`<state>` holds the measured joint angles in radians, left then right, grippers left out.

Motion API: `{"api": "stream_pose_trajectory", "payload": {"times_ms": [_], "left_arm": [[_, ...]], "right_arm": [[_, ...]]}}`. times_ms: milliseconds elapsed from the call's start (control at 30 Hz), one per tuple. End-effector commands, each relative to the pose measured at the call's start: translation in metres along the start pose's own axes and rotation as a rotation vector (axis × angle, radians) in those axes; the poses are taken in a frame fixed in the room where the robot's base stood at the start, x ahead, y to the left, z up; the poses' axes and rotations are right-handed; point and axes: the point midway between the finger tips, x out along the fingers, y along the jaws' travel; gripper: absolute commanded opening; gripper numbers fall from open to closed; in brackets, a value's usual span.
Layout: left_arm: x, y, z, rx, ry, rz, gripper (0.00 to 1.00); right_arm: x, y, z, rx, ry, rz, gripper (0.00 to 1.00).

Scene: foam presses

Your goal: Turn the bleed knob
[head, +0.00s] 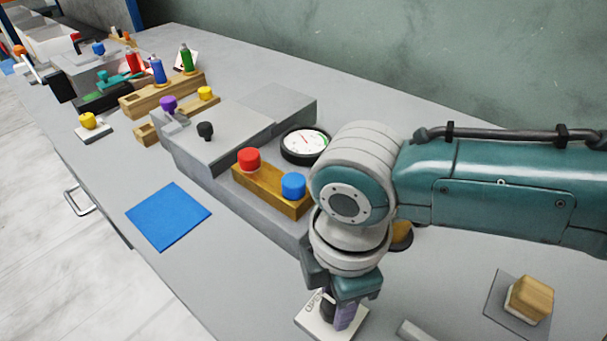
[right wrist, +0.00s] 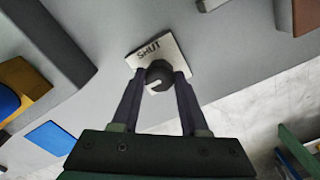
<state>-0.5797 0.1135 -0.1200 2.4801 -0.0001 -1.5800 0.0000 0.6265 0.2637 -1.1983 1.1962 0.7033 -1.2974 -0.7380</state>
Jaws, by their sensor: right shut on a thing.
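The bleed knob (right wrist: 158,76) is a dark round knob with a white mark on its top. It stands on a small white plate (right wrist: 150,52) with the word SHUT beyond the knob in the right wrist view. The plate also shows at the bottom of the head view (head: 309,319), where a partly hidden word looks like OPEN. My right gripper (right wrist: 158,80) is shut on the knob, one finger on each side. In the head view my right gripper (head: 338,312) points down over the plate and mostly hides the knob. My left gripper is not in view.
A wooden block with a red knob (head: 249,158) and a blue knob (head: 293,185) stands left of my right arm, near a round gauge (head: 305,145). A wooden piece (head: 530,300) sits at lower right. A blue mat (head: 168,216) lies flat on the bench's left side.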

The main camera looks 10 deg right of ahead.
Motion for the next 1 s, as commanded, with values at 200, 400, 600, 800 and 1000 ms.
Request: {"api": "stream_pose_trajectory", "payload": {"times_ms": [200,400,600,800,1000], "left_arm": [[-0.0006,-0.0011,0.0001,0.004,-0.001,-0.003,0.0],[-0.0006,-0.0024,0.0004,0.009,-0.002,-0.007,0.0],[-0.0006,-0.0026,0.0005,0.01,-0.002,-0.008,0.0],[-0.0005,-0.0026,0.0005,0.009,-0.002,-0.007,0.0],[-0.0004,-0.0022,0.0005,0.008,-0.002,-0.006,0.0]], "right_arm": [[-0.0009,0.0001,-0.0016,-0.039,0.004,0.0,0.0],[-0.0009,0.0001,-0.0016,-0.045,0.004,0.0,0.0],[-0.001,0.0001,-0.0017,-0.046,0.004,0.0,0.0],[-0.0008,0.0001,-0.0012,-0.044,0.003,0.0,0.64],[-0.0004,0.0001,-0.0006,-0.043,0.001,0.0,0.74]]}}
